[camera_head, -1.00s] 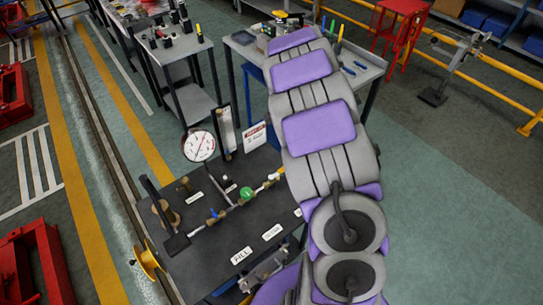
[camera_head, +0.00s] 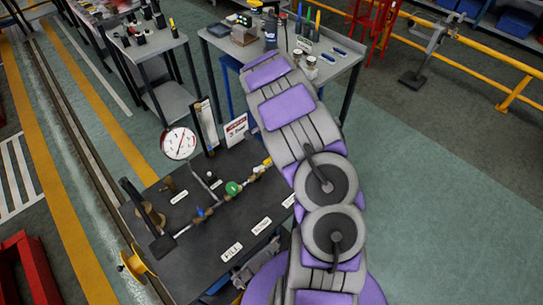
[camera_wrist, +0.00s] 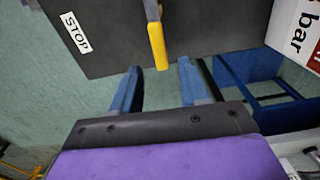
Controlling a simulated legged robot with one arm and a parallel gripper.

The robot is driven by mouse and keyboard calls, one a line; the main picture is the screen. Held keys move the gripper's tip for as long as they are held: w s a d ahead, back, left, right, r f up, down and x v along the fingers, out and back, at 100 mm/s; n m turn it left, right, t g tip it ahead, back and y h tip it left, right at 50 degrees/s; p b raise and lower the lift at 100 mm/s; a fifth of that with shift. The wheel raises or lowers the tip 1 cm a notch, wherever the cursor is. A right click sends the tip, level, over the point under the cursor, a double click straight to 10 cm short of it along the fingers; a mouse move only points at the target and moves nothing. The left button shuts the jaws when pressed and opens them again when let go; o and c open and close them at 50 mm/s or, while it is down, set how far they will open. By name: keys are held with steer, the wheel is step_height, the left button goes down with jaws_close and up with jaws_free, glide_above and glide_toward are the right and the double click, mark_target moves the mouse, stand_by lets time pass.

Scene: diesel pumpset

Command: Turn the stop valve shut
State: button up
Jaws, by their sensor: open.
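The stop valve's yellow handle (camera_wrist: 157,45) points down from the top of the wrist view, beside a white STOP label (camera_wrist: 75,32) on the dark bench top. My gripper (camera_wrist: 159,72) is open, with its two blue fingers apart. The tip of the handle lies in line with the gap, just past the fingertips; I cannot tell whether it is between them in depth. In the head view the yellow handle (camera_head: 267,161) shows at the right end of the brass pipe line, partly beside my arm. My gripper is hidden behind my arm there.
The black bench top (camera_head: 205,250) carries a green handwheel (camera_head: 233,188), a blue valve handle (camera_head: 200,211), a round gauge (camera_head: 179,143) and a hand pump lever (camera_head: 140,205). A sign (camera_head: 236,128) stands at the bench's back edge. A grey table (camera_head: 330,70) stands behind.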

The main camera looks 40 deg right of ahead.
mark_target(271, 157)
steer(key=f, duration=0.5)
steer(key=shift+a+b, duration=0.2)
steer(key=shift+b, duration=0.1)
steer(key=shift+d, duration=0.1)
steer(key=shift+c, duration=0.3)
jaws_close()
